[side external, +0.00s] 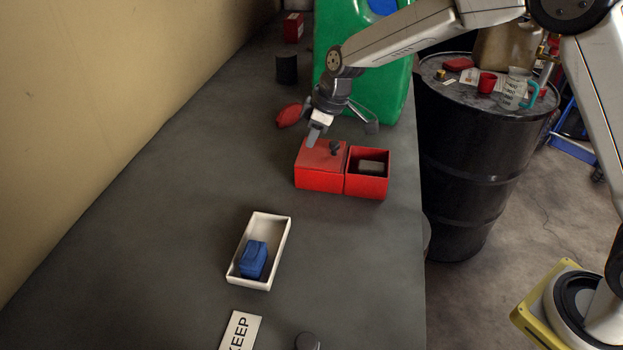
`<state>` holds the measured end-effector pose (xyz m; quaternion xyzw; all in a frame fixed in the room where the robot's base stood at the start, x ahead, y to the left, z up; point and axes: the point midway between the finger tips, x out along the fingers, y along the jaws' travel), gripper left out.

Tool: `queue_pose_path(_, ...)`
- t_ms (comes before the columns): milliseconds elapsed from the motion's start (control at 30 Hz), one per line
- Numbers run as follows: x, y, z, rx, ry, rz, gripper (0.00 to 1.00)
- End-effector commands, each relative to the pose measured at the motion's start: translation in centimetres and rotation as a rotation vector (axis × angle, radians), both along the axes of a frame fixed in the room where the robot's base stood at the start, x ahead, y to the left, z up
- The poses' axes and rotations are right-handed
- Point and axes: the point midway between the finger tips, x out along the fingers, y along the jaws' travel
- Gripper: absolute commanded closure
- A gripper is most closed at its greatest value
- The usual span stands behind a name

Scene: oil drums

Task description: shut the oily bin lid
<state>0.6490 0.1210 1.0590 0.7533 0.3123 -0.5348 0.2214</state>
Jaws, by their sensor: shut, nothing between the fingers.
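A red bin (320,181) stands in the middle of the bench. Its red lid (322,157) with a dark knob (335,148) appears to lie over its top; I cannot tell whether it sits fully flush. A second red box (367,187) stands beside it on the right, open at the top, with a grey block (371,167) inside. My gripper (313,141) is shut and empty, pointing down at the back left part of the lid. I cannot tell whether the fingertips touch it.
A green can (385,95) stands behind the bins, with a red object (289,115) at its left. A white tray (281,236) holding a blue block (253,259) and a KEEP card (240,329) lie in front. A black drum (465,175) stands right of the bench.

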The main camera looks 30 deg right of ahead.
Motion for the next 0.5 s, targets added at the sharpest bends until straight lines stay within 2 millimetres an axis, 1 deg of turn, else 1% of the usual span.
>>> queue_pose_path(200, -1.2, -1.2, 0.1, 0.0, -0.001, -0.001, 1.0)
queue_pose_path(500, -1.8, -1.8, 0.0, 0.0, 0.0, -0.001, 1.0)
